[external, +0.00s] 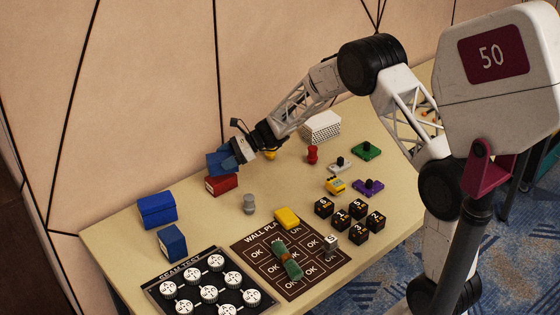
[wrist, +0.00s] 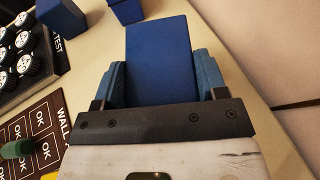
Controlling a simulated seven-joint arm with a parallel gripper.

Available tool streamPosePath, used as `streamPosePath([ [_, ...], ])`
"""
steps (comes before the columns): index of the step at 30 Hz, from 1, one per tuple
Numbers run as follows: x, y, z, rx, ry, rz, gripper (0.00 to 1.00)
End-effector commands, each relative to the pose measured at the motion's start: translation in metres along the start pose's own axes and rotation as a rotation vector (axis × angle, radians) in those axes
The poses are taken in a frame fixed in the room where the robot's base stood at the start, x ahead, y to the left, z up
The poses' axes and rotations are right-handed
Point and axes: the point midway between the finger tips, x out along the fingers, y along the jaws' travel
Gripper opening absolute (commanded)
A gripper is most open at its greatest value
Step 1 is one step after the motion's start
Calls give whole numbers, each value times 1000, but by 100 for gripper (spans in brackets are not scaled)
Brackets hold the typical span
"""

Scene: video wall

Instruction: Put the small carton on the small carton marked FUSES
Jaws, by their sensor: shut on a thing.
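My gripper (external: 229,155) is shut on a blue carton (external: 216,163), which also fills the middle of the wrist view (wrist: 160,60) between the two blue fingers. A small red carton (external: 222,185) with a pale mark on its side lies on the table just below the held carton in the external view. Whether they touch, I cannot tell. A blue carton (external: 172,243) stands near the front left, and a blue box (external: 157,210) with a lid-like top stands behind it. No FUSES lettering is readable on any of them.
A dark panel (external: 232,305) with white round dials and a brown OK board (external: 268,262) lie in front. Black dice (external: 358,234) and small coloured pieces sit to the right. A wall runs behind the table.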

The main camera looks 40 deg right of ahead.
Motion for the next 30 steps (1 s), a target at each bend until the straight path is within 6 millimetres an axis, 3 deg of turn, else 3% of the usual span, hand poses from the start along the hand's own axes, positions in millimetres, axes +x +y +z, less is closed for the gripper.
streamPosePath([
  [6, 7, -14, 2, -1, 0, 0, 36],
  [17, 7, -15, 1, -1, 0, 0, 36],
  [30, 20, -15, -30, 0, 0, 0, 36],
])
